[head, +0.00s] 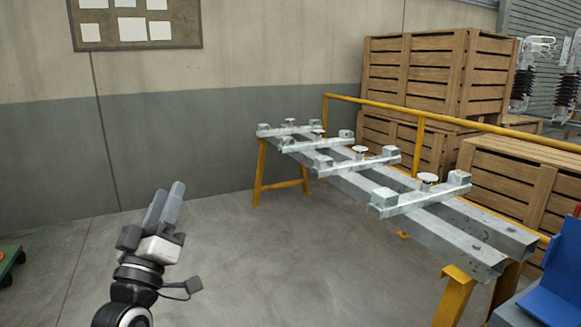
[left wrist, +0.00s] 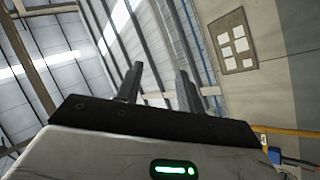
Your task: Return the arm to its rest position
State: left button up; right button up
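My left gripper (head: 169,192) is raised over the floor at the lower left of the head view, its fingers pointing up. In the left wrist view its two fingers (left wrist: 158,78) stand apart with nothing between them, so it is open and empty. The fingers point toward the roof and upper wall there. My right gripper is not in view.
A galvanized steel frame (head: 345,181) with several crossbars rests on yellow trestles (head: 260,172) to the right. Wooden crates (head: 410,75) stand behind a yellow rail (head: 455,126). A blue object (head: 562,270) is at the right edge. The floor (head: 225,250) between gripper and frame is clear.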

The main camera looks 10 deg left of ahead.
pick_arm(q)
jog(key=s+d+f+m+g+h, duration=0.1)
jog(key=s+d+f+m+g, duration=0.15)
jog(key=f, duration=0.35)
jog(key=s+d+f+m+g+h, duration=0.1)
jog(key=d+f+m+g+h, duration=0.15)
jog(key=f, duration=0.45)
jog(key=s+d+f+m+g+p, duration=0.1)
jog(key=s+d+f+g, duration=0.3)
jog(key=s+f, duration=0.5)
jog(key=s+d+f+m+g+p, duration=0.1)
jog(key=s+d+f+m+g, duration=0.2)
jog(key=s+f, duration=0.6)
jog(key=shift+d+f+g, duration=0.65)
jog(key=shift+d+g, duration=0.05)
jog(key=shift+g, duration=0.5)
